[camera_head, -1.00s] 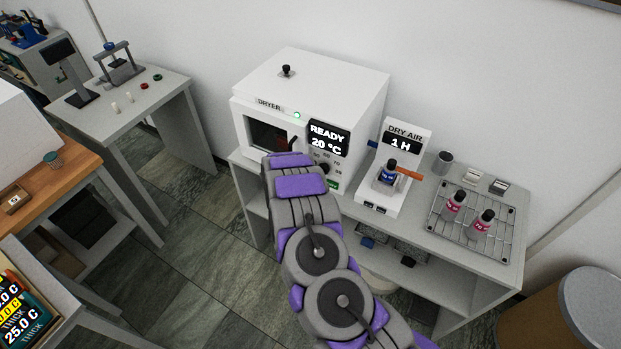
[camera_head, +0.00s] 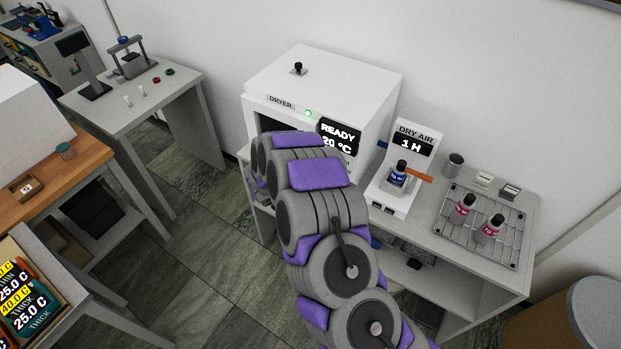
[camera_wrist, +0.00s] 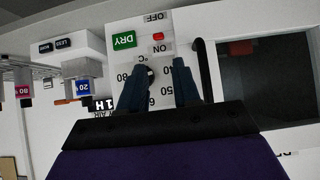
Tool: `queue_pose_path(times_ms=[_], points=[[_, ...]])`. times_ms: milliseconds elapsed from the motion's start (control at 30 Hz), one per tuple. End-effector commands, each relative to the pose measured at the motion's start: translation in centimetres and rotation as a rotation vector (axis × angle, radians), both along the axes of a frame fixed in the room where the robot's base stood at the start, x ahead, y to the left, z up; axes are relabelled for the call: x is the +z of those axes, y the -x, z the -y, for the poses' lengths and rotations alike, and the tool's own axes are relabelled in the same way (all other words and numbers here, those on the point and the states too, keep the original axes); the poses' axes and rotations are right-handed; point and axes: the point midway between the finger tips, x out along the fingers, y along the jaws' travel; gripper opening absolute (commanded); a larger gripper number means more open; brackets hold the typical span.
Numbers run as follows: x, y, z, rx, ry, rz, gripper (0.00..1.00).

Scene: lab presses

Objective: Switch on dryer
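The white dryer (camera_head: 322,82) stands on a grey bench, with a lit green lamp and a display reading READY 20 °C. In the wrist view, its panel appears upside down. A red switch (camera_wrist: 157,36) sits between the OFF and ON labels, beside a green DRY label (camera_wrist: 124,41). A dark dial with temperature numbers (camera_wrist: 151,74) is partly hidden by my fingers. My gripper (camera_wrist: 163,66) is open, its two fingers apart in front of the panel near the dial; contact cannot be told. In the head view my arm hides the gripper and lower panel.
A dark vertical handle (camera_wrist: 203,70) stands close beside my fingers, next to the dryer's dark window (camera_wrist: 262,82). The DRY AIR unit (camera_head: 408,150) holds a blue-labelled bottle. A wire rack (camera_head: 480,240) with two pink-labelled bottles is farther right.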

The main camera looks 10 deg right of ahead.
Motion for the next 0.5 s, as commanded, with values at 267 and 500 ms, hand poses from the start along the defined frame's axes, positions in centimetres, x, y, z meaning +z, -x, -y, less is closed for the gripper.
queue_pose_path(times_ms=[267, 500], points=[[2.6, 2.2, -2.1, 0.003, -0.003, 0.000, 0.32], [3.2, 2.8, -2.4, 0.000, -0.002, 0.000, 0.32]])
